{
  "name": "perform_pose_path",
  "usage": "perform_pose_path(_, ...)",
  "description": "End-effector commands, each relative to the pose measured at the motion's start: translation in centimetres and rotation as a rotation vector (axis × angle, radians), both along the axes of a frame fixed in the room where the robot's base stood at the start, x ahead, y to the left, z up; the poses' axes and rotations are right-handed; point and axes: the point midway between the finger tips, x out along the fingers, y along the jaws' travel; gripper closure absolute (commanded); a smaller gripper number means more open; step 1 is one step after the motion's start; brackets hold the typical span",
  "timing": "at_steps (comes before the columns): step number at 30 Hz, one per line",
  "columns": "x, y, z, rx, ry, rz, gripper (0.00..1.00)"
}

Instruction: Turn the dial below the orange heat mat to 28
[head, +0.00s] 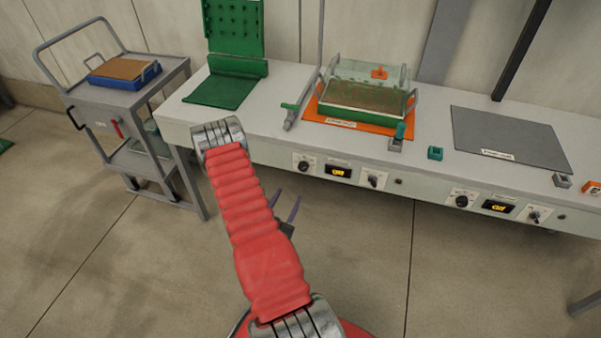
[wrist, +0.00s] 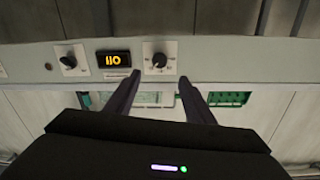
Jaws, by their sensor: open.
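The orange heat mat (head: 312,112) lies on the bench, with a clear-lidded tray on it. Below it on the bench front is the round black dial (head: 303,166), left of a lit display (head: 338,171). In the wrist view, which looks upside down, the dial (wrist: 157,60) is right of the display (wrist: 114,60); I cannot read the number surely. My gripper (wrist: 160,77) is open and empty, its fingertips spread to either side of the dial in the picture. Contact is not visible. In the head view my gripper (head: 287,202) is partly hidden by my arm.
A switch knob (head: 374,180) is right of the display. A grey mat (head: 508,138) has its own dial (head: 461,201) and display (head: 498,207) below it. A grey cart (head: 125,105) stands left. The floor before the bench is clear.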

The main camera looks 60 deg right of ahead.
Motion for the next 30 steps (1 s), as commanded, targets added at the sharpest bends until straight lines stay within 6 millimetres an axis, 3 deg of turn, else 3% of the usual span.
perform_pose_path(8, 0.0, -0.1, 0.0, 0.0, -0.003, 0.0, 0.51)
perform_pose_path(14, 0.1, -1.3, 0.0, 0.0, -0.005, -0.002, 0.51)
perform_pose_path(30, 0.9, -9.1, 0.0, -0.001, -0.006, -0.003, 0.51)
